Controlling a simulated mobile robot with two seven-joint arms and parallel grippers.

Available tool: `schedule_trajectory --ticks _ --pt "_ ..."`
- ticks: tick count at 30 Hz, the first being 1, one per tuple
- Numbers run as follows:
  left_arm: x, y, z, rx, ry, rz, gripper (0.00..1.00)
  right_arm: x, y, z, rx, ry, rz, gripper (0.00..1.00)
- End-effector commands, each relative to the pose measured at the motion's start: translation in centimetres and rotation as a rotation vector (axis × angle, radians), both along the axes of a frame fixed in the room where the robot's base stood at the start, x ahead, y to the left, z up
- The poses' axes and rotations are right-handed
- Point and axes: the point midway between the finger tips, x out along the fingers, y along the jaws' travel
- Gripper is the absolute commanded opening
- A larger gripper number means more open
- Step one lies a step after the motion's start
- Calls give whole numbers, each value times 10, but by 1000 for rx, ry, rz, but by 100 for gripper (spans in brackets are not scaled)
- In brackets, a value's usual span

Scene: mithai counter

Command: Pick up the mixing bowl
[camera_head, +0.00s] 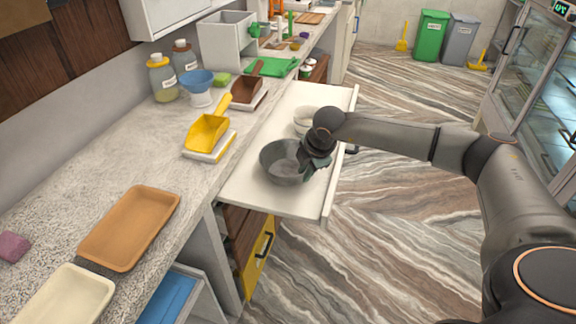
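The grey mixing bowl (274,164) stands upright in the open white drawer (246,193), near its front end. A smaller cream bowl (303,118) stands behind it, partly hidden by my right wrist. My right gripper (309,172) is at the right rim of the mixing bowl, pointing down. The fingers overlap the rim and are small and dark, so I cannot tell whether they are closed on it. My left gripper is not in view.
The counter left of the drawer holds a yellow scoop (208,131), a brown scoop (246,88), a blue funnel (199,80), an orange tray (130,228) and a cream tray (66,298). A glass display case (541,75) stands at right. The floor (385,235) between is clear.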

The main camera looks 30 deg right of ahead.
Motion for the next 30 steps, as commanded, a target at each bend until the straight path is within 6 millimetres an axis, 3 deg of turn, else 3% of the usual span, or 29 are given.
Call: schedule_trajectory --ticks 3,8,15,20,30 --pt "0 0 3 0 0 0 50 6 4 -18 0 1 0 19" --pt "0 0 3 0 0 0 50 11 3 -31 1 0 0 19" --pt "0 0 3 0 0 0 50 12 3 -32 1 0 0 19" --pt "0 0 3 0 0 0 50 11 3 -32 2 1 1 1" --pt "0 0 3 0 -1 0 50 11 3 -32 2 1 1 0"
